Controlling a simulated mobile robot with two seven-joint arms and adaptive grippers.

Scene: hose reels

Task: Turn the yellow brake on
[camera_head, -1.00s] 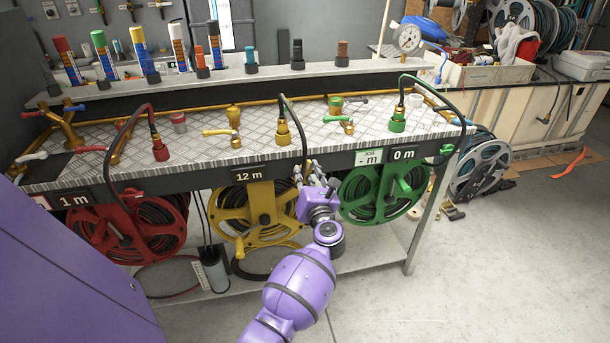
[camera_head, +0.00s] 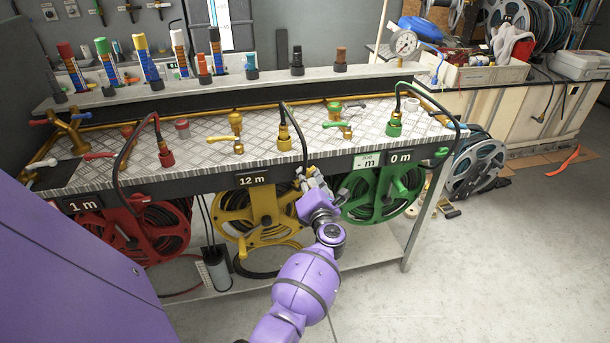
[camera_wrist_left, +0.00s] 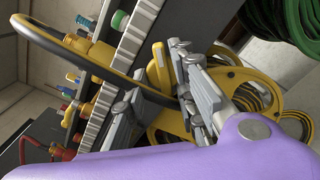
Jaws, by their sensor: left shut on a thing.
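The yellow hose reel (camera_head: 262,203) hangs under the bench beside the 12 m display (camera_head: 255,178). My left gripper (camera_head: 312,178) is at its upper right, just below the bench edge. In the left wrist view, the grey fingers of my left gripper (camera_wrist_left: 162,98) are closed around a yellow part, which appears to be the yellow brake (camera_wrist_left: 158,66). The yellow reel (camera_wrist_left: 240,82) shows behind the fingers. In the head view my gripper hides the brake. My right gripper is not in view.
The green reel (camera_head: 372,195) is close to the right of my gripper, and the red reel (camera_head: 140,225) hangs at the left. A black hose (camera_head: 298,130) drops past the bench edge to my gripper. Open floor (camera_head: 500,265) lies at the right.

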